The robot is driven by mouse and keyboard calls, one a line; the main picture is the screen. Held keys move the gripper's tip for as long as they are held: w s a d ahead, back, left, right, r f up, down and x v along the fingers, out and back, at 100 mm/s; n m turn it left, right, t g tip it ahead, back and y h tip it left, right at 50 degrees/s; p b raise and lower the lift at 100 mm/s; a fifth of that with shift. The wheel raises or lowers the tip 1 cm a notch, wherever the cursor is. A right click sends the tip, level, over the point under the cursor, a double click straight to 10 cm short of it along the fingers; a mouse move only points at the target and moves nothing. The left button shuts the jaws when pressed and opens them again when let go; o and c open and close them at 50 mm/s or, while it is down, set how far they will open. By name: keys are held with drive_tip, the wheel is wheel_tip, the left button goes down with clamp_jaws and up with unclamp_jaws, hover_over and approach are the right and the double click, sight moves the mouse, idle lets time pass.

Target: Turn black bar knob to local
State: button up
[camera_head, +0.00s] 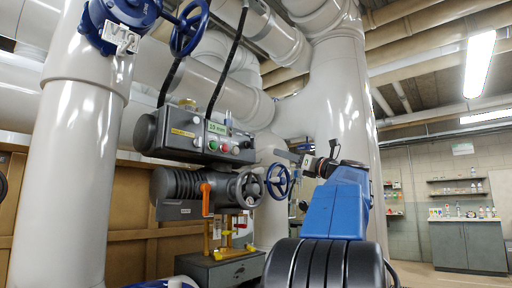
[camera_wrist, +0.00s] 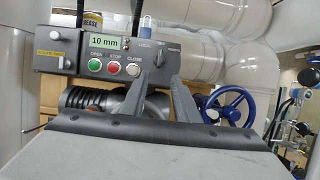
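The dark grey actuator control box (camera_head: 185,135) hangs among large pipes in the head view. Its front fills the upper left of the wrist view (camera_wrist: 75,66). The black bar knob (camera_wrist: 159,53) is at the panel's right, between the small LOCAL and REMOTE labels; its exact pointing is hard to tell. The knob is very small in the head view (camera_head: 236,150). My gripper (camera_wrist: 160,76) is open and empty. Its two fingers are apart and point toward the panel, with the knob showing just above the gap, apparently not touched. In the head view my gripper (camera_head: 284,154) is right of the box.
Left of the knob are a green button (camera_wrist: 94,65), a red button (camera_wrist: 113,68) and a white button (camera_wrist: 134,70). A blue handwheel (camera_wrist: 226,106) stands at lower right. A grey handwheel (camera_head: 249,189) and an orange lever (camera_head: 206,199) sit below the box.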

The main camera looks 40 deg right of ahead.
sight(251, 144)
drive_tip(key=x, duration=1.4)
drive_tip(key=shift+w, duration=0.3)
drive_tip(key=shift+a, duration=0.1)
drive_tip(key=shift+c, duration=0.3)
clamp_jaws()
